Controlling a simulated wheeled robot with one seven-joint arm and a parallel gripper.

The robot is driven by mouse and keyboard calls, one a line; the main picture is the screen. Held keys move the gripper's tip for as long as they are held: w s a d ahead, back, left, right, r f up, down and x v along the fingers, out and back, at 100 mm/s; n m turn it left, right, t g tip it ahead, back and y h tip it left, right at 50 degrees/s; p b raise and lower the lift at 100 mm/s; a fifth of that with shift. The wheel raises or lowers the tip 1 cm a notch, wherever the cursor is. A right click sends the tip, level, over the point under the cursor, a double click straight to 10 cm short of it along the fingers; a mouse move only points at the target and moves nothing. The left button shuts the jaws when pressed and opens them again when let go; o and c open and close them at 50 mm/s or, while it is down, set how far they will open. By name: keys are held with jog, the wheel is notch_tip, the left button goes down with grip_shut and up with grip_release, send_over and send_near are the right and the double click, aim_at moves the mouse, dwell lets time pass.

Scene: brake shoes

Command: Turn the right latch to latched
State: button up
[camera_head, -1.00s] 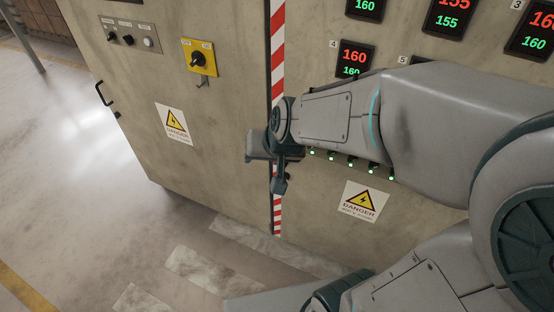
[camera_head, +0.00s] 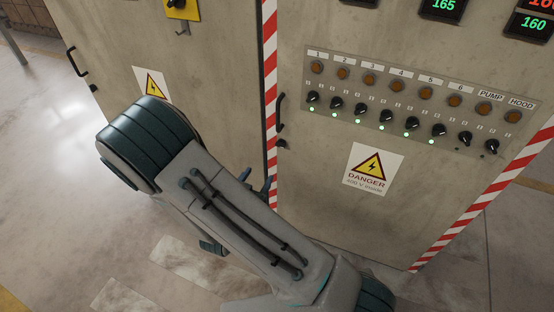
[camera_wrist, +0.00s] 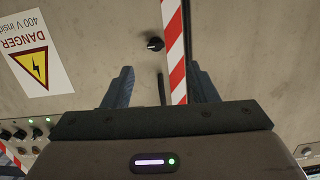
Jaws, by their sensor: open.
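The latch is a small black turn knob on the right cabinet door, just below the door handle. In the wrist view, which is upside down, this knob (camera_wrist: 155,44) has a pale mark pointing to the left of the picture. In the head view the knob (camera_head: 282,144) is small, and its exact angle cannot be told. My gripper (camera_wrist: 165,78) is open and empty, with one finger on each side of the black door handle (camera_wrist: 161,88) in the picture. The knob lies beyond the fingertips, apart from them. In the head view my arm mostly hides the gripper.
A control panel (camera_head: 420,98) with several knobs and lamps is on the right door. A danger sign (camera_head: 374,168) is below it. A red-and-white stripe (camera_head: 270,70) runs beside the door handle (camera_head: 280,112). A yellow switch (camera_head: 182,8) is on the left door. Open floor lies left.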

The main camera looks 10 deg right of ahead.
aim_at(279, 146)
jog(key=shift+t+h, duration=0.5)
jog(key=x, duration=0.6)
jog(key=b+x, duration=0.1)
jog(key=x, duration=0.6)
jog(key=shift+s+d+f, duration=0.2)
jog(key=shift+d, duration=0.15)
jog(key=c, duration=1)
